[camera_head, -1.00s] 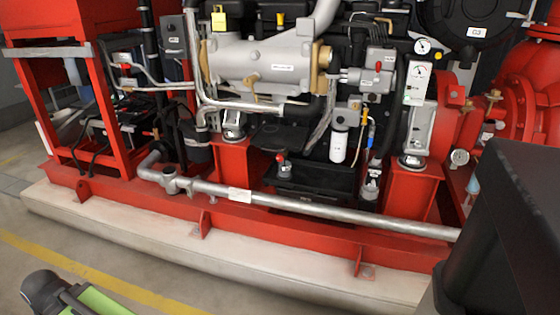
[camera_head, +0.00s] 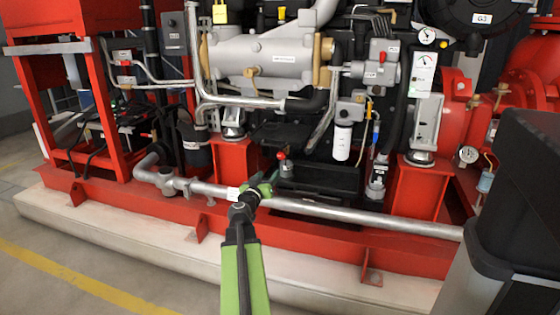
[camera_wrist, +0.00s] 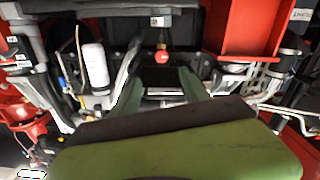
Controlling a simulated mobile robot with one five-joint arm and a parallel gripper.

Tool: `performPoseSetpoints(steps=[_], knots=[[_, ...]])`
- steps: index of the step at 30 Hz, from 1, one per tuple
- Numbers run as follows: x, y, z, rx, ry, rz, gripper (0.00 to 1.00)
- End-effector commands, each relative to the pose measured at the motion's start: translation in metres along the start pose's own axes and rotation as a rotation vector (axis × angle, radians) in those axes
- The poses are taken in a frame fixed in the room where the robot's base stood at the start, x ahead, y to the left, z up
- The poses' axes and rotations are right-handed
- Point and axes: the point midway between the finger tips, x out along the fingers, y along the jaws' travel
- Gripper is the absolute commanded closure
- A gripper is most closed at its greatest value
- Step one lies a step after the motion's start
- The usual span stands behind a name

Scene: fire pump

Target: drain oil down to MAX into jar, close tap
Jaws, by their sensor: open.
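A red-handled tap (camera_head: 282,157) sits low at the middle of the engine, above a black tray (camera_head: 318,180). In the wrist view its red knob (camera_wrist: 162,57) shows just beyond my fingertips. My gripper (camera_head: 265,184) is at the silver pipe's height, just below and left of the tap in the head view. Its green fingers (camera_wrist: 160,90) are open with nothing held between them. I cannot make out a jar for certain, nor read an oil level or MAX mark. A gauge panel (camera_head: 424,83) is at upper right.
A long silver pipe (camera_head: 340,215) crosses in front of the tray along the red base frame (camera_head: 225,220). A white filter (camera_head: 342,142) hangs right of the tap. A red pedestal (camera_head: 414,190) stands further right. The floor (camera_head: 60,285) at front left is clear.

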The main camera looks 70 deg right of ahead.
Motion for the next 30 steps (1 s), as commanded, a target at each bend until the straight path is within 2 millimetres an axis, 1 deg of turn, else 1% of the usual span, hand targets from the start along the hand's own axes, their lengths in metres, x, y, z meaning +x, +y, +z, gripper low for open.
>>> performPoseSetpoints(steps=[2, 5, 8, 18, 21, 25, 30], knots=[[0.003, -0.001, -0.001, 0.000, 0.000, -0.001, 0.47], [0.015, -0.002, -0.001, 0.001, 0.001, -0.002, 0.47], [0.037, -0.003, -0.001, 0.001, 0.001, -0.001, 0.47], [0.124, -0.004, -0.002, 0.001, 0.002, -0.003, 0.47], [0.145, -0.003, -0.002, 0.001, 0.002, -0.003, 0.47], [0.164, -0.003, -0.002, 0.002, 0.002, -0.004, 0.47], [0.174, -0.002, -0.002, 0.002, 0.002, -0.004, 0.47]])
